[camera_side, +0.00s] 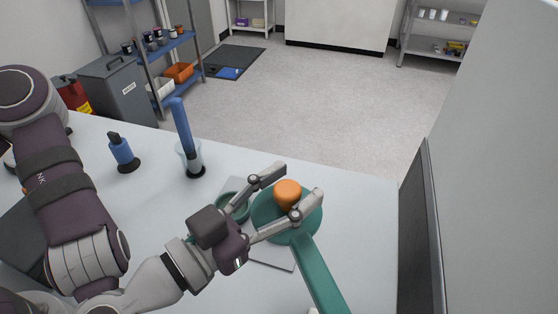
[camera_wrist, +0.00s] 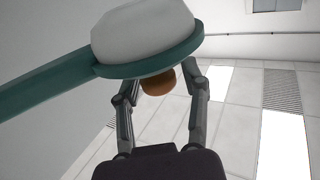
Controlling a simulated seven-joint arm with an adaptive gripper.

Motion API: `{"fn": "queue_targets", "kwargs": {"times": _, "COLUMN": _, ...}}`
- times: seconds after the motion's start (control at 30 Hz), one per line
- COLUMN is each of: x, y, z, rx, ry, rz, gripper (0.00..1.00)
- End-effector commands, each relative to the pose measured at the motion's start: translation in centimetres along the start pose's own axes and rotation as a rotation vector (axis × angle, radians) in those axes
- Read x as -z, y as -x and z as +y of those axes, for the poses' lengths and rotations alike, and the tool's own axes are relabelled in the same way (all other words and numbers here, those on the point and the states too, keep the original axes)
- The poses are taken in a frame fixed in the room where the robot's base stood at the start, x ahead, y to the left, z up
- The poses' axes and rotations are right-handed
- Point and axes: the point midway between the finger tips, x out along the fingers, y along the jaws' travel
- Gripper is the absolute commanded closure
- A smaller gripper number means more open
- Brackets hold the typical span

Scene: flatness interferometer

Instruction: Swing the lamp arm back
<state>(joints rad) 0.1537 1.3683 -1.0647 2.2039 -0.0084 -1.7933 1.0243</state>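The lamp arm (camera_side: 322,277) is a teal bar running from the lower edge up to a round teal lamp head (camera_side: 266,222). An orange knob (camera_side: 287,188) sits on the head. In the wrist view the lamp arm (camera_wrist: 45,84) comes in from the left, and the head shows a white dome (camera_wrist: 145,28) within a teal rim. My gripper (camera_side: 299,182) is open, with one finger on either side of the knob. In the wrist view the knob (camera_wrist: 158,83) is between the fingers, with small gaps showing. Contact cannot be told for certain.
A teal ring (camera_side: 229,208) and a grey plate (camera_side: 275,259) lie partly hidden under the head and my gripper. A dark-edged panel (camera_side: 424,225) borders the table's right.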

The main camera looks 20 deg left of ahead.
Motion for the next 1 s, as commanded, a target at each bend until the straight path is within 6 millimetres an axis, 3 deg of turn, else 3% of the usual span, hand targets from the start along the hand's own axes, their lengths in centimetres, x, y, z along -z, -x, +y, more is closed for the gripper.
{"fn": "queue_targets", "kwargs": {"times": 0.37, "x": 0.1, "y": 0.2, "z": 0.1, "rx": -0.003, "ry": 0.003, "rz": 0.002, "gripper": 0.43}}
{"fn": "queue_targets", "kwargs": {"times": 0.5, "x": 0.0, "y": 2.8, "z": 0.2, "rx": -0.008, "ry": 0.002, "rz": -0.002, "gripper": 0.43}}
{"fn": "queue_targets", "kwargs": {"times": 0.73, "x": 5.1, "y": 3.0, "z": 0.0, "rx": 0.000, "ry": 0.009, "rz": 0.003, "gripper": 0.43}}
{"fn": "queue_targets", "kwargs": {"times": 1.0, "x": 7.1, "y": 3.0, "z": 0.0, "rx": -0.001, "ry": 0.003, "rz": 0.002, "gripper": 0.43}}
